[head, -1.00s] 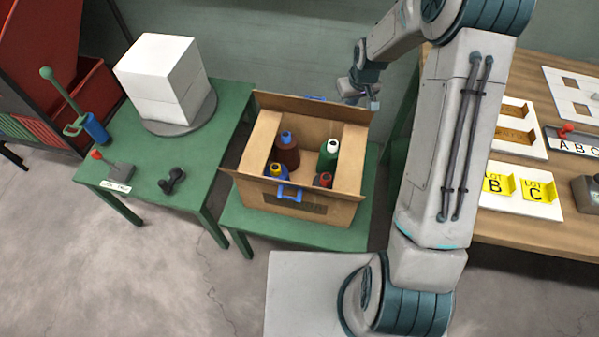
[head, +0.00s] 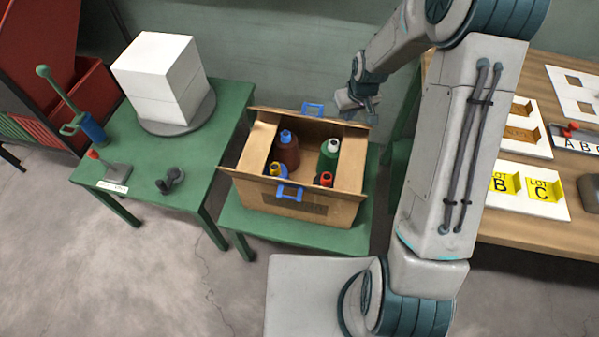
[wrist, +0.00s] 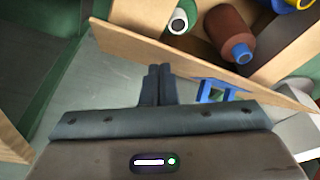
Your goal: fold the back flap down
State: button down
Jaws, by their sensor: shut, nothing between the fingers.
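My gripper (head: 373,112) is shut and empty behind the flap's right half. In the wrist view the closed fingertips (wrist: 160,69) are close to the flap's outer side; I cannot tell if they touch.
A green table (head: 225,125) with a white block (head: 160,75) is left. A wooden table (head: 535,215) with lettered trays is right.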

jog(key=shift+s+a+f+b, duration=0.15)
jog(key=shift+s+f+b, duration=0.45)
jog(key=shift+f+b, duration=0.15)
jog(key=shift+s+a+f+b, duration=0.1)
jog(key=shift+s+f+b, duration=0.5)
jog(key=shift+f, duration=0.1)
jog(key=shift+s+a+f, duration=0.1)
jog(key=shift+s+f, duration=0.1)
jog(key=shift+s, duration=0.15)
